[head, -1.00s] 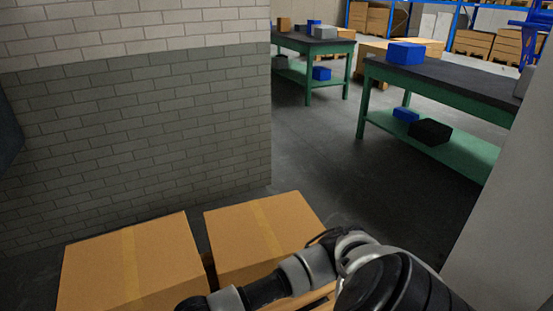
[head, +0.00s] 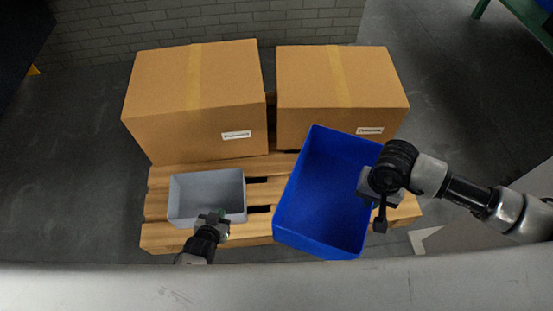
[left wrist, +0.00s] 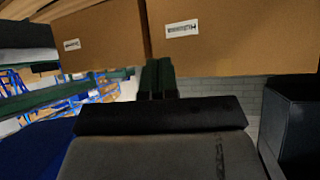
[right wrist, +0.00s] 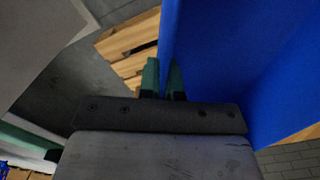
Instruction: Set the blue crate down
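The blue crate (head: 322,195) is open-topped and turned at an angle in the head view, overlapping the pallet's right part. Whether its base touches the pallet is hidden. My right gripper (head: 372,188) is at the crate's right wall. In the right wrist view its fingers (right wrist: 163,80) stand on either side of the blue wall (right wrist: 215,70), closed on it. My left gripper (head: 214,216) is at the front edge of a small grey bin. In the left wrist view its fingers (left wrist: 158,78) are close together with nothing visible between them.
The wooden pallet (head: 160,205) carries two cardboard boxes (head: 165,110) (head: 310,105) at the back and the grey bin (head: 205,180) at front left. A brick wall (head: 200,25) stands behind. Dark floor is free left of the pallet.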

